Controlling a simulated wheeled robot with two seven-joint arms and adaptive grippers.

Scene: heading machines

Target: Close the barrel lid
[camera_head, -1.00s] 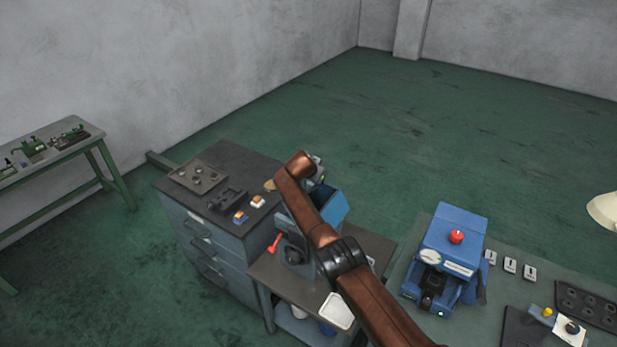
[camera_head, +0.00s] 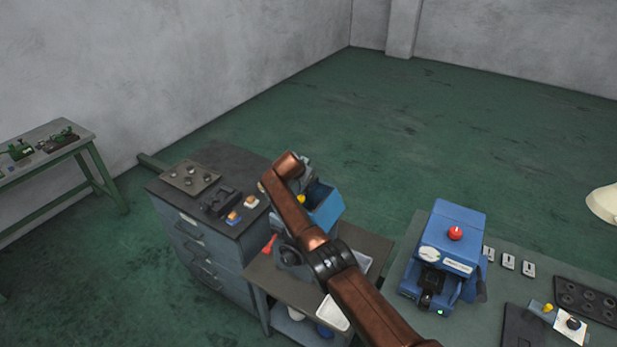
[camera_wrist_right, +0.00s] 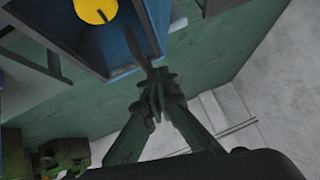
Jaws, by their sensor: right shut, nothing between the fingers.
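A machine (camera_head: 286,255) with a red lever (camera_head: 268,245) stands on the small bench, partly behind my right arm. A blue open-topped box (camera_head: 325,212), seemingly the barrel, is on its far side, with a yellow round part (camera_head: 300,199) at its opening. In the right wrist view the blue wall (camera_wrist_right: 140,35) and the yellow disc (camera_wrist_right: 95,10) show up close. My right gripper (camera_wrist_right: 158,85) is shut and empty, its tips just beside that blue wall; I cannot tell if they touch. I cannot make out the lid clearly. My left gripper is not in view.
A drawer cabinet (camera_head: 185,232) with small parts stands left of the bench (camera_head: 372,246). White trays (camera_head: 333,313) lie on the bench near my arm. A blue machine with a red knob (camera_head: 455,233) stands on the right table. The floor behind is clear.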

